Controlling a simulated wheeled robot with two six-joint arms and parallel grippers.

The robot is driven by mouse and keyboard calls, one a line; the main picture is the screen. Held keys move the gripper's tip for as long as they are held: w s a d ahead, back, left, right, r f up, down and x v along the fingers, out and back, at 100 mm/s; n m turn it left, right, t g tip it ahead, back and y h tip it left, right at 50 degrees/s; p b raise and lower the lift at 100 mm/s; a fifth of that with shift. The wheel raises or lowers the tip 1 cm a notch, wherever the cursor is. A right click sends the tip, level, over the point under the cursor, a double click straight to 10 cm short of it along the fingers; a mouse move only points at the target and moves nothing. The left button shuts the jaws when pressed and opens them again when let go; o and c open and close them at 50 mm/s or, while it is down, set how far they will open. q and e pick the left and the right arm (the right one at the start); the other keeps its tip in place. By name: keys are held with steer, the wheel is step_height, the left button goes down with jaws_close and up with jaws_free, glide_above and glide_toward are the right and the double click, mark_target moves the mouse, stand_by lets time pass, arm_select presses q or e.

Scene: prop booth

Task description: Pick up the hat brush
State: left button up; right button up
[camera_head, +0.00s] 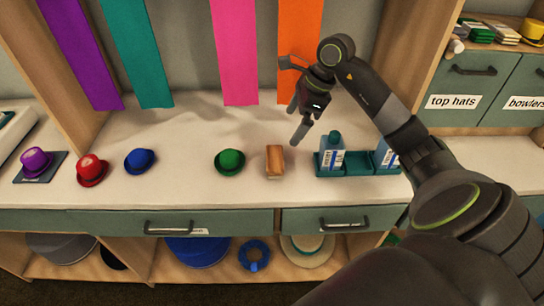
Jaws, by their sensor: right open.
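The hat brush (275,161) appears to be the small brown wooden block with a paler front, lying on the white counter right of the green hat. My right gripper (295,122) is open and empty, with its fingers apart. It is above the counter, up and slightly right of the brush in the picture, and does not touch it. My left gripper is not in view.
A green hat (230,161) sits left of the brush, with blue (140,160) and red (92,170) hats farther left. A teal tray (357,164) with bottles stands to the right. Coloured cloth strips hang behind. Drawers (340,220) are below the counter's front edge.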

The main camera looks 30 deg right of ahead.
glide_toward(275, 157)
steer(key=x, duration=0.2)
steer(key=p+x, duration=0.1)
steer(key=x, duration=0.1)
steer(key=shift+w+a+f, duration=0.15)
steer(key=shift+w+a, duration=0.1)
steer(key=shift+w, duration=0.05)
steer(key=shift+a+f, duration=0.1)
steer(key=shift+f, duration=0.1)
steer(key=shift+f+p, duration=0.2)
steer(key=shift+p, duration=0.15)
steer(key=p+x, duration=0.1)
steer(key=x, duration=0.3)
steer(key=shift+f, duration=0.55)
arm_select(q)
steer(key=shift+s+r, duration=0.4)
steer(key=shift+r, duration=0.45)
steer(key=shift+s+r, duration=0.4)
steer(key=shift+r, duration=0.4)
arm_select(e)
steer(key=c, duration=0.7)
